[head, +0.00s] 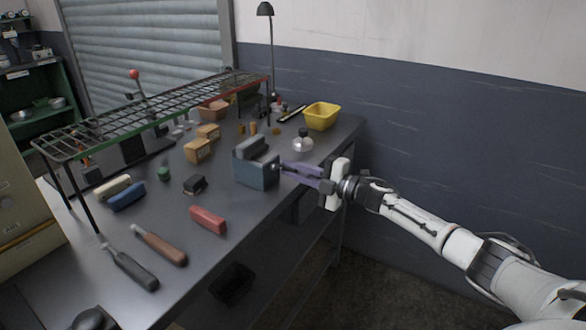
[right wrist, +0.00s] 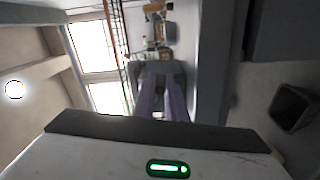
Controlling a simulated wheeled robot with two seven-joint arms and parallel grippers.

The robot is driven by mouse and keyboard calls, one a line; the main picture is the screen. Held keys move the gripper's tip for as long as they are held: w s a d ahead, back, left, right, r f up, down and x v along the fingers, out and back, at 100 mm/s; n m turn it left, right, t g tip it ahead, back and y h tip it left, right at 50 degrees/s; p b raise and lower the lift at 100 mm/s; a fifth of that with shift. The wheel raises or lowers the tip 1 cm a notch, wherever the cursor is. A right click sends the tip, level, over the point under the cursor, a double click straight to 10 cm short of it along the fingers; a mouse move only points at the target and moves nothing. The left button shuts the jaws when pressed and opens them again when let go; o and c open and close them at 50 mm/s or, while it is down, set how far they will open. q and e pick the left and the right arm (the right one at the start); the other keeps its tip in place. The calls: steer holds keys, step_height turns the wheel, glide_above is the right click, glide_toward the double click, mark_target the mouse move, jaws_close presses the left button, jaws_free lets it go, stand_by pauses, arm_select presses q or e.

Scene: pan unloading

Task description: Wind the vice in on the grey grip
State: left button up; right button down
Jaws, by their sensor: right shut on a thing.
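The blue-grey vice (head: 256,172) stands near the right edge of the workbench. The grey grip (head: 251,147) sits in the top of the vice, its upper part showing above the jaws; how tightly the jaws bear on it cannot be told. My right gripper (head: 284,168) reaches in from the right with its purple fingers at the vice's right end. It is shut on the vice handle, which the fingers mostly hide. In the right wrist view the fingers (right wrist: 161,98) point at the grey end of the vice (right wrist: 160,68). My left gripper is not in view.
A red grip (head: 208,220), a blue grip (head: 127,196) and a cream grip (head: 113,187) lie on the workbench (head: 190,275). Two handled tools lie at the front left. A wire rack (head: 150,115) stands behind. A yellow bin (head: 321,116) and a flask (head: 303,142) stand beyond the vice.

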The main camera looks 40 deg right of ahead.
steer(key=shift+f, duration=0.1)
steer(key=c, duration=1.8)
jaws_free()
steer(key=shift+s, duration=0.15)
steer(key=v, duration=1)
steer(key=shift+d, duration=0.1)
